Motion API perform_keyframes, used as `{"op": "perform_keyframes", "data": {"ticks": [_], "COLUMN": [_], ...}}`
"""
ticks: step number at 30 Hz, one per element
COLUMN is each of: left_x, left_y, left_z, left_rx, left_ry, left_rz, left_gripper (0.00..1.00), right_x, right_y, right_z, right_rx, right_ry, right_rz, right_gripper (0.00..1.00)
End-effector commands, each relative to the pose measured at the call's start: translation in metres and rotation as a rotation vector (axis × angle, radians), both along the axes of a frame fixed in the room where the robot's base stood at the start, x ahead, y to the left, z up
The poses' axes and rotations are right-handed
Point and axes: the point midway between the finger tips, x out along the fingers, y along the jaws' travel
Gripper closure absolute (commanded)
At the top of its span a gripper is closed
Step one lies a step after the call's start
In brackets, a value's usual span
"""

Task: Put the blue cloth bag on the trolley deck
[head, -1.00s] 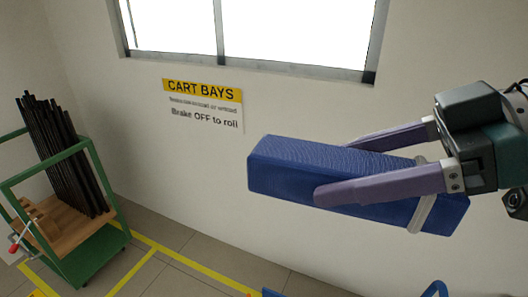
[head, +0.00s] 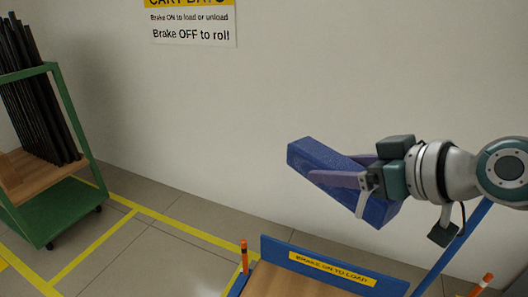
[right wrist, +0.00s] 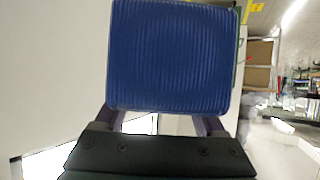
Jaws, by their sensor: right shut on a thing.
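In the right wrist view the bag's ribbed blue face (right wrist: 172,55) fills the upper middle, between the fingers. My left gripper is not in view.
A green cart (head: 55,212) with black rods (head: 38,95) stands at the left. Orange-topped posts (head: 244,258) stand by the trolley. A blue rail (head: 455,245) rises at its right. Yellow lines (head: 95,248) mark the tiled floor, which is clear between cart and trolley. A wall sign (head: 192,20) hangs above.

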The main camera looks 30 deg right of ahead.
Motion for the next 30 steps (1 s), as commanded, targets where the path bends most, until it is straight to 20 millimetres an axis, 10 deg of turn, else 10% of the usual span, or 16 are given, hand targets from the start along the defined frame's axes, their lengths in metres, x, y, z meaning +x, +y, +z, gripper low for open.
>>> {"op": "perform_keyframes", "data": {"ticks": [1,6,30], "left_x": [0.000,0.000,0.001], "left_y": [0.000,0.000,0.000], "left_z": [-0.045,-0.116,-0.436], "left_rx": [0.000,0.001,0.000], "left_ry": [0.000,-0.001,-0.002], "left_rz": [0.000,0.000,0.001], "left_gripper": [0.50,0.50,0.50], "right_x": [0.003,0.012,0.047], "right_y": [-0.002,-0.009,-0.011], "right_z": [-0.049,-0.133,-0.496], "right_rx": [0.003,0.002,0.002], "right_ry": [0.000,0.000,-0.003], "right_rz": [-0.022,-0.090,-0.264], "right_gripper": [0.89,0.89,0.89]}}
